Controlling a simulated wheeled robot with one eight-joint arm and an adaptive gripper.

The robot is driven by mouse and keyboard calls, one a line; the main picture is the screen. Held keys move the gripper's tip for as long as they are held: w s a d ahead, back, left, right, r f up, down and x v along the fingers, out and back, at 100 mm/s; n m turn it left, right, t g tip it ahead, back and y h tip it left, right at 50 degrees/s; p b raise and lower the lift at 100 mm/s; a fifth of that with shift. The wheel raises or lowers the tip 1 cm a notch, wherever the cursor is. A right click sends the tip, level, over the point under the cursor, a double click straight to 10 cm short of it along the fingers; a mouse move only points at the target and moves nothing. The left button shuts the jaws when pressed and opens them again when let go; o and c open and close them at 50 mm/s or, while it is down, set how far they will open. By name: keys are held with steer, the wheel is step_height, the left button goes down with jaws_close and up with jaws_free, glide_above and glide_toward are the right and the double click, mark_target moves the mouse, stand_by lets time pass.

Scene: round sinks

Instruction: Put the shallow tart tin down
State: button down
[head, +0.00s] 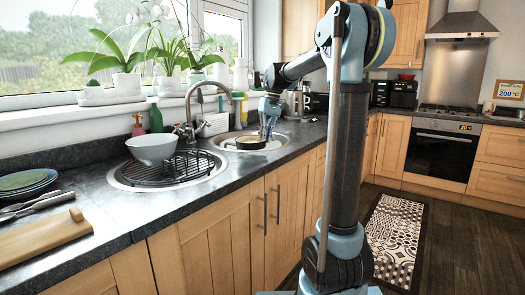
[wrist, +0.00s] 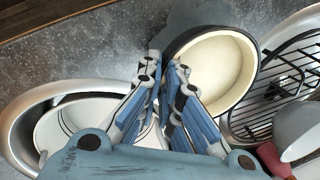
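The shallow tart tin (head: 250,144) is round, with a dark outside and a cream inside. In the head view it shows at the right-hand round sink (head: 228,142), low and roughly level. In the wrist view the tin (wrist: 216,72) lies just beyond and right of my fingertips. My gripper (head: 268,133) points down at the tin's right side. In the wrist view the fingers of my gripper (wrist: 165,68) stand close together on either side of the tin's near wall, shut on it. Whether the tin's underside touches anything is hidden.
The left-hand sink holds a black wire rack (head: 180,168) and a white bowl (head: 152,148). A curved tap (head: 190,100) rises behind the sinks. Bottles (head: 155,118) and potted orchids (head: 127,85) stand near the window. Bare worktop (wrist: 70,55) shows beside the tin.

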steer(key=shift+f, duration=2.45)
steer(key=c, duration=1.8)
jaws_free()
steer(key=shift+r, duration=0.15)
